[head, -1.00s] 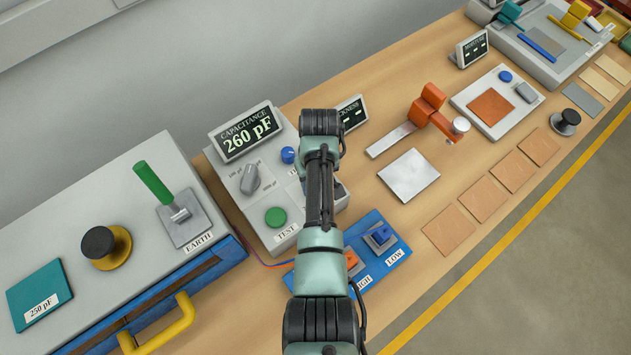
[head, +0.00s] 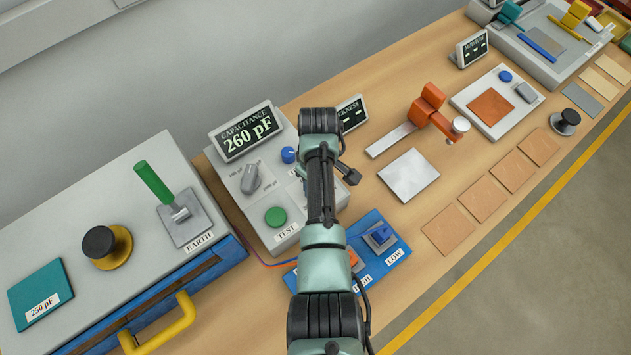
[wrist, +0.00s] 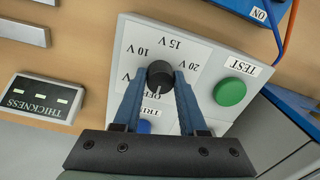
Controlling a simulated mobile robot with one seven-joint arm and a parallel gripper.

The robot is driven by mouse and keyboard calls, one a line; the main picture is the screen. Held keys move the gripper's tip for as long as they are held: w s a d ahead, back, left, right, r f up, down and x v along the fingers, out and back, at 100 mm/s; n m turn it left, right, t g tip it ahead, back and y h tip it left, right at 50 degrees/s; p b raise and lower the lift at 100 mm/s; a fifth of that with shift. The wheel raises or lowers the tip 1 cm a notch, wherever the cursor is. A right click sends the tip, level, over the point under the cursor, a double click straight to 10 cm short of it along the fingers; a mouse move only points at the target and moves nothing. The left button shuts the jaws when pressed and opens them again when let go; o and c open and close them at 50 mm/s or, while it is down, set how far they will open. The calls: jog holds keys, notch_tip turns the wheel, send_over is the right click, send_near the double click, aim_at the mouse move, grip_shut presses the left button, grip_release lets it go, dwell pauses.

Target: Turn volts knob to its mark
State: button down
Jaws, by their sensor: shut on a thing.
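The volts knob (wrist: 160,74) is a small black round knob on the light grey panel in the wrist view. The marks 10 V, 15 V and 20 V are printed around it, upside down in this view. A pale line shows on the knob's near side, close to the partly covered OFF label; its exact aim is hard to tell. My gripper (wrist: 160,82) is shut on the knob, one blue finger on each side. In the head view my arm hides the knob and the fingers.
The green TEST button (wrist: 229,92) sits close right of the fingers in the wrist view. The capacitance display (head: 247,132) reads 260 pF.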

jog(key=shift+c, duration=2.3)
grip_release()
jog(key=shift+r, duration=0.1)
notch_tip(320, 180, up, 13)
jog(key=b, duration=0.1)
jog(key=shift+w+b, duration=0.15)
jog(key=shift+b, duration=0.2)
jog(key=shift+d, duration=0.1)
